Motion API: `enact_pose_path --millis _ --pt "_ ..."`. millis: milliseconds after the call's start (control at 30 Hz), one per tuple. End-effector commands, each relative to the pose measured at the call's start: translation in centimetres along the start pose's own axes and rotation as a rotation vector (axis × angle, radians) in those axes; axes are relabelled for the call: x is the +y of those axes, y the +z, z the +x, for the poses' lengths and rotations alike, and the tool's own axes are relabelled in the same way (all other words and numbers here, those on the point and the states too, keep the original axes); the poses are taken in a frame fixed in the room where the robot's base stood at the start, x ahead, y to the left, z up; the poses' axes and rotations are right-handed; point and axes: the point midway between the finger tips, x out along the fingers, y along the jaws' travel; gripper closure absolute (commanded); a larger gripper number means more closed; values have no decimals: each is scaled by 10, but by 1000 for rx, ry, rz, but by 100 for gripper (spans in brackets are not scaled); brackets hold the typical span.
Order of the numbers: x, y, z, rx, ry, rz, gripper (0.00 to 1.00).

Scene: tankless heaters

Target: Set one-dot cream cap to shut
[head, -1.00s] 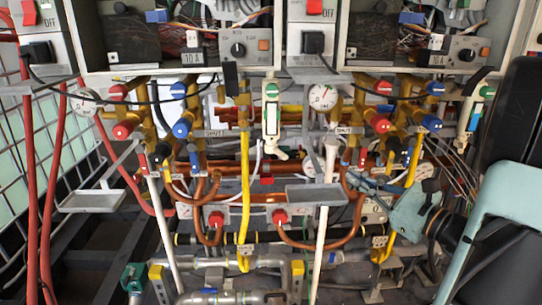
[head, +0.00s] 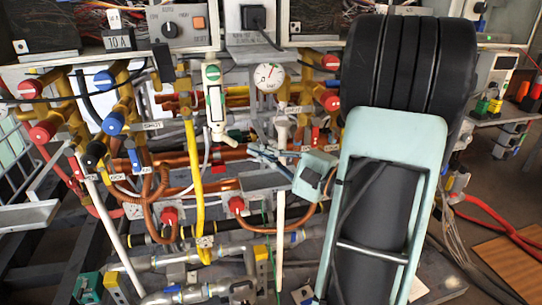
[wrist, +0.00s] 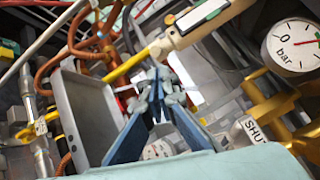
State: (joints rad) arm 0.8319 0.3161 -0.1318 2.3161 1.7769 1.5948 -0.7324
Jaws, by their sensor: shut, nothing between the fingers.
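A cream upright fitting (head: 213,95) with a green round top hangs left of the gauge in the head view. Its cream lower end (wrist: 160,48) shows close beyond my fingertips in the wrist view. A second cream piece (head: 283,121) sits below the gauge. I cannot make out dots on either, so I cannot tell which is the one-dot cap. My gripper (head: 258,152) is small in the head view, below and between these pieces. In the wrist view my gripper (wrist: 163,84) has its blue fingers shut together, empty, apparently apart from the cream end.
A pressure gauge (head: 268,77) and a "SHUT" label (wrist: 253,130) are close to my gripper. Copper pipes, a yellow pipe (head: 194,165) and red and blue caps crowd around. A grey tray (wrist: 82,112) stands left in the wrist view. Orange-handled items stand at far right.

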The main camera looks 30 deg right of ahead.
Motion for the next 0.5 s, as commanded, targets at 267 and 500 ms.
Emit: enact_pose_path --millis 267,500 --pt "0 0 33 -1 0 1 100" --pt "0 0 37 0 -1 2 100"
